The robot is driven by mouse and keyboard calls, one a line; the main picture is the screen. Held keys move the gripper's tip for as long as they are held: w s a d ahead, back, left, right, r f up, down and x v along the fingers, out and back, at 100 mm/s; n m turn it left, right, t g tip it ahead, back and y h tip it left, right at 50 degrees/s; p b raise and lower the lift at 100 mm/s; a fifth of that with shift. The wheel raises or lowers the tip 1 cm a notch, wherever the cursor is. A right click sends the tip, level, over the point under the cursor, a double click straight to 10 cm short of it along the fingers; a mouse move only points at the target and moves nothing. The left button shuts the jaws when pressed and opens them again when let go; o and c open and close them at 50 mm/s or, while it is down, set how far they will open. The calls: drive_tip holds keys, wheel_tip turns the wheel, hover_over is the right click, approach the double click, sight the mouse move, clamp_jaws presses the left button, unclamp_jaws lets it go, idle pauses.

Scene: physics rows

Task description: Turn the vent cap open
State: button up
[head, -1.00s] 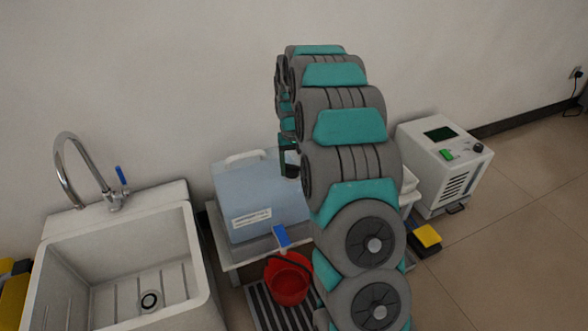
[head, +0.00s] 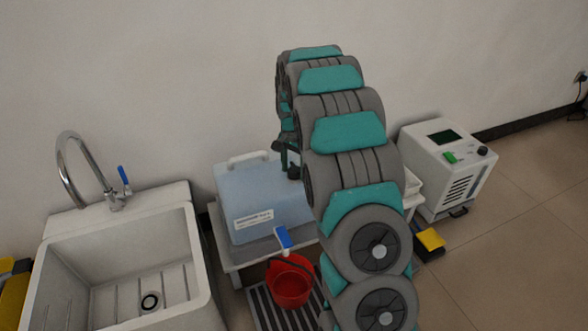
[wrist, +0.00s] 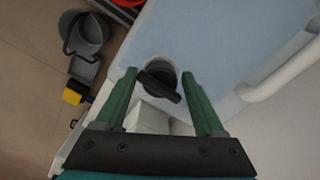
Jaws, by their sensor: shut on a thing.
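The vent cap (wrist: 160,86) is a dark round cap with a raised bar across it, on top of the pale blue container (wrist: 215,45). My gripper (wrist: 160,75) has its green fingers on either side of the cap, shut on it. The cap's bar lies slanted between the fingers. In the head view the container (head: 250,190) stands on a white table, with a white handle and a label. My gripper (head: 288,163) is at its right top edge there, and my arm hides the cap and the container's right side.
A blue-handled tap (head: 283,238) is at the container's front, above a red bucket (head: 290,285) on a dark grate. A white sink (head: 120,255) stands left. A white machine (head: 445,170) stands right, with a yellow-and-black object (head: 430,240) on the floor.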

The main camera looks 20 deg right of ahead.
sight(293, 167)
drive_tip(key=shift+w+r+m, duration=0.25)
drive_tip(key=shift+w+m, duration=0.15)
drive_tip(key=o, duration=1.1)
drive_tip(key=shift+a, duration=0.1)
drive_tip(key=shift+s+f, duration=0.1)
drive_tip(key=shift+f, duration=0.05)
drive_tip(key=shift+s, duration=0.15)
wheel_tip(293, 167, up, 7)
drive_tip(key=shift+r, duration=0.35)
